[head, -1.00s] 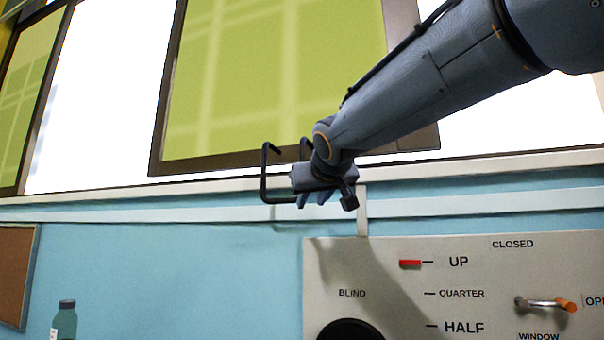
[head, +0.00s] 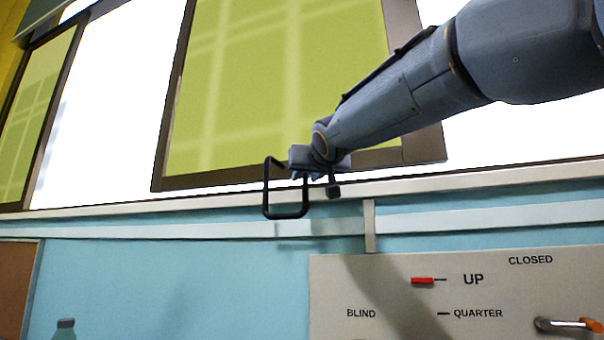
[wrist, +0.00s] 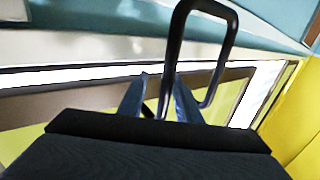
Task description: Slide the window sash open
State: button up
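The window sash (head: 222,178) is a brown frame with a green pane in the head view. A black loop-shaped handle (head: 267,192) stands out at its lower edge. It also shows in the wrist view (wrist: 171,50). My gripper (head: 306,176) is at the handle's upper right in the head view and hides part of it. In the wrist view, one bar of the handle passes between my two blue fingers (wrist: 162,78). The fingers are apart, with a gap beside the bar. I cannot tell whether either finger touches it.
A white sill (head: 120,208) runs below the window. Below it is a grey panel (head: 380,275) with a red marker (head: 422,280) at UP and an orange-tipped lever (head: 568,324). A bottle (head: 65,328) stands at the lower left. Another green pane (head: 35,110) is at the far left.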

jog(key=shift+x, duration=0.95)
jog(key=shift+s+a, duration=0.1)
grip_shut()
jog(key=shift+r, duration=0.1)
dwell(0.6)
